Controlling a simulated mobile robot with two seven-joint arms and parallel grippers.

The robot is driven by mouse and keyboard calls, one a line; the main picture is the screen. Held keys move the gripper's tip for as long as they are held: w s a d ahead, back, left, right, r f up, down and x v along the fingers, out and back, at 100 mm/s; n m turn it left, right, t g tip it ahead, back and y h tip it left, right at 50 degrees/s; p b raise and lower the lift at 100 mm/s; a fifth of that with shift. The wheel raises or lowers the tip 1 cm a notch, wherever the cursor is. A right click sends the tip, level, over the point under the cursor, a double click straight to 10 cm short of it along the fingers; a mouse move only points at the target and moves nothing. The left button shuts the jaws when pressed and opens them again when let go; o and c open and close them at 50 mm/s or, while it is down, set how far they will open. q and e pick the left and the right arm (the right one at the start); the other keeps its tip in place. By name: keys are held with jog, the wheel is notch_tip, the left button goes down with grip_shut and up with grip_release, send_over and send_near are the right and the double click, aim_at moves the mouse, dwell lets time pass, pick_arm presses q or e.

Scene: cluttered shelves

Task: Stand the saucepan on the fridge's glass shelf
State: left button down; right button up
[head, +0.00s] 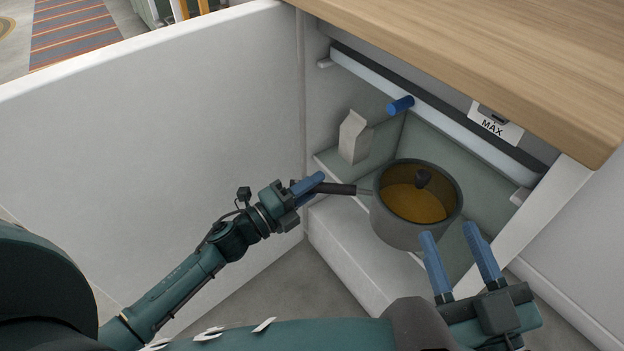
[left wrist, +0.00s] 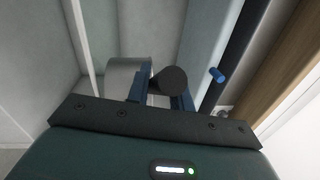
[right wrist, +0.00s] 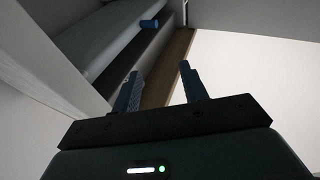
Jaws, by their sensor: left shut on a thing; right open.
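The saucepan (head: 398,228) is grey, with an amber top and a dark knob, and looks roughly upright. My left gripper (head: 315,186) is shut on its dark handle, left of the pan. In the left wrist view the handle end (left wrist: 170,79) sits between the fingers, with the grey pan body (left wrist: 125,70) beyond. The grey-green surface (head: 325,160) inside the open fridge appears to be the glass shelf. The pan hides part of it, and I cannot tell whether they touch. My right gripper (head: 450,233) is open and empty near the pan's lower right; it also shows in the right wrist view (right wrist: 163,85).
A pale carton (head: 354,137) stands on the shelf's left. A small blue cylinder (head: 400,105) is near the pale, dark-edged strip (head: 430,112) under the wooden countertop (head: 480,40). The white door (head: 150,130) is open at left. A white side wall (head: 545,225) bounds the right.

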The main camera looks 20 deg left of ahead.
pick_arm(q)
jog(key=shift+w+f, duration=0.1)
jog(key=shift+f, duration=0.5)
jog(key=shift+r, duration=0.1)
pick_arm(e)
jog(key=shift+w+d+r+n+t+y, duration=0.1)
jog(key=shift+w+r+n+t+y, duration=0.15)
jog(key=shift+r, duration=0.35)
jog(key=shift+w+r+n+t+y, duration=0.1)
jog(key=shift+r+n+y, duration=0.25)
jog(key=shift+r, duration=0.2)
pick_arm(q)
jog(key=c, duration=1.6)
grip_release()
jog(key=shift+f, duration=0.45)
jog(key=o, duration=0.4)
jog(key=shift+c, duration=0.2)
pick_arm(e)
jog(key=shift+r, duration=0.1)
